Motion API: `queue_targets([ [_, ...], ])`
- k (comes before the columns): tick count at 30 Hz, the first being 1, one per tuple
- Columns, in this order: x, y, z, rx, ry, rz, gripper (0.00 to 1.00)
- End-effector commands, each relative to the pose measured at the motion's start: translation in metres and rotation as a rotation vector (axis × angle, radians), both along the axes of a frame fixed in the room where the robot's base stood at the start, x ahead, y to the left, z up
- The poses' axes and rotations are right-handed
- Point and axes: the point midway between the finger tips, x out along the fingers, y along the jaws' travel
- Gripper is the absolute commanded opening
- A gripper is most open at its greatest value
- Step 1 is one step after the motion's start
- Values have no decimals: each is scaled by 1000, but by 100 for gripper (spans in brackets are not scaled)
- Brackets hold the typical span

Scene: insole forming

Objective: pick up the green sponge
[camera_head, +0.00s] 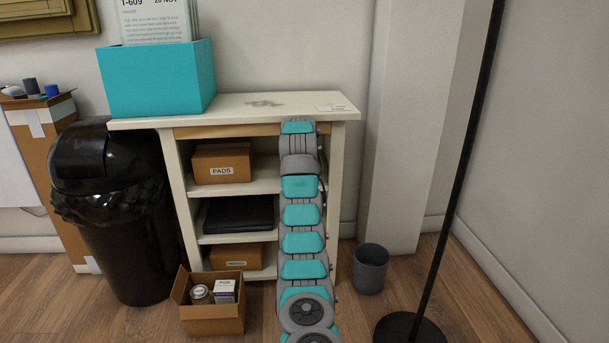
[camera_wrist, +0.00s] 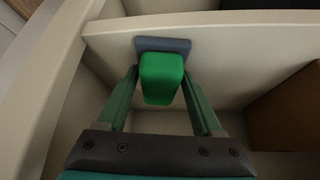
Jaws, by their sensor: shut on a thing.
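The green sponge (camera_wrist: 162,78) is an upright, rounded block in the middle of the wrist view. My gripper (camera_wrist: 161,84) has one finger on each side of it and is shut on it. A flat blue-grey piece (camera_wrist: 150,43) shows just behind the top of the sponge; I cannot tell whether they touch. Pale shelf boards surround the gripper in this view. In the head view my arm reaches to the right side of the white shelf unit (camera_head: 240,107), and the gripper and sponge are hidden there.
In the wrist view a brown box (camera_wrist: 285,115) stands close on the right. In the head view the shelves hold a PADS box (camera_head: 222,163) and a dark folded item (camera_head: 238,214). A black bin (camera_head: 120,230), an open carton (camera_head: 212,318) and a grey cup (camera_head: 370,270) stand on the floor.

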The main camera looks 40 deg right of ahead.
Motion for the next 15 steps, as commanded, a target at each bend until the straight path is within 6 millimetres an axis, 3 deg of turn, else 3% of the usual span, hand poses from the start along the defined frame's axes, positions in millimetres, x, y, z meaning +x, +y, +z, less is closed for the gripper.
queue_targets([
  [15, -6, 6, 7, -3, -4, 0, 14],
])
